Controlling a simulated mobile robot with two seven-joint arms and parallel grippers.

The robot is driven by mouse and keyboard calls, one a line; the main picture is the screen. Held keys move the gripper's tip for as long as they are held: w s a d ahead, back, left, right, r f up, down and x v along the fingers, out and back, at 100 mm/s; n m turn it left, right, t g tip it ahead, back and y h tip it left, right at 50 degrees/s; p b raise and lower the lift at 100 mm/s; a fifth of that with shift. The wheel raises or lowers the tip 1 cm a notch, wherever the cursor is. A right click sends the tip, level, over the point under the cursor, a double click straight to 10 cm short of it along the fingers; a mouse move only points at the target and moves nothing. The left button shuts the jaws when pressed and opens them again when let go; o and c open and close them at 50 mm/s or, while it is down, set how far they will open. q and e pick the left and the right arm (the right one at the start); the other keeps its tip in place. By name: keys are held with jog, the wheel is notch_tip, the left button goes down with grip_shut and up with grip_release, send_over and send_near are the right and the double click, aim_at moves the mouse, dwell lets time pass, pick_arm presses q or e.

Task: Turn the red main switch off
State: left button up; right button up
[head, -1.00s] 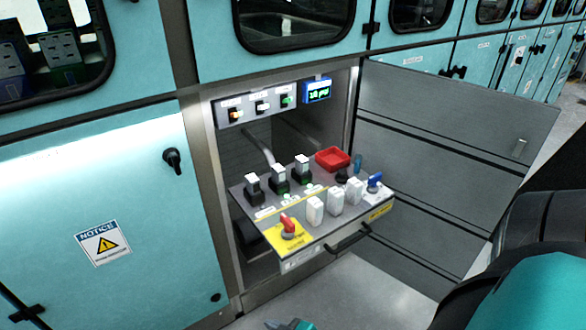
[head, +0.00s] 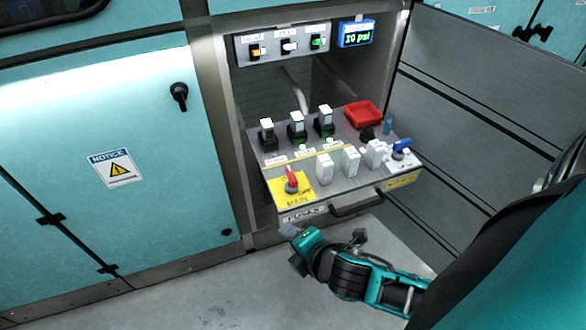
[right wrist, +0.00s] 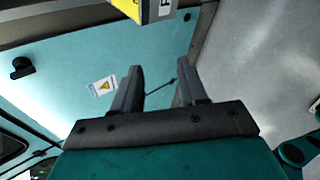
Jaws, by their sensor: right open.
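The red main switch (head: 291,179) is a red rotary handle on a yellow plate (head: 307,198) marked MAIN. It sits at the front left corner of the pulled-out drawer panel (head: 355,185). Its handle points up and away from the drawer's front. My right gripper (head: 287,232) is in front of and below that corner, apart from the switch. In the right wrist view its two fingers (right wrist: 158,82) are spread with nothing between them. A corner of the drawer with yellow (right wrist: 128,16) shows above them there; the red handle is not visible. My left gripper is out of view.
The panel also carries black-based breakers (head: 297,128), white blocks (head: 351,160), a red tray (head: 364,115) and a blue-handled valve (head: 401,147). A drawer handle (head: 356,203) juts out in front. An open grey door (head: 480,110) stands right. Floor is clear in front.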

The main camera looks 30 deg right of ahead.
aim_at(292, 175)
jog(key=w+d+r+n+t+h, duration=0.3)
jog(key=d+r+n, duration=0.3)
jog(key=n, duration=0.8)
jog(key=x, duration=0.3)
jog(key=b+x, duration=0.1)
jog(key=x, duration=0.3)
jog(key=b+x, duration=0.1)
jog(key=x, duration=0.3)
jog(key=shift+w+d, duration=0.2)
jog(key=shift+d, duration=0.2)
jog(key=shift+w+d+f, duration=0.15)
jog(key=shift+w+f, duration=0.15)
jog(key=shift+w, duration=0.25)
grip_shut()
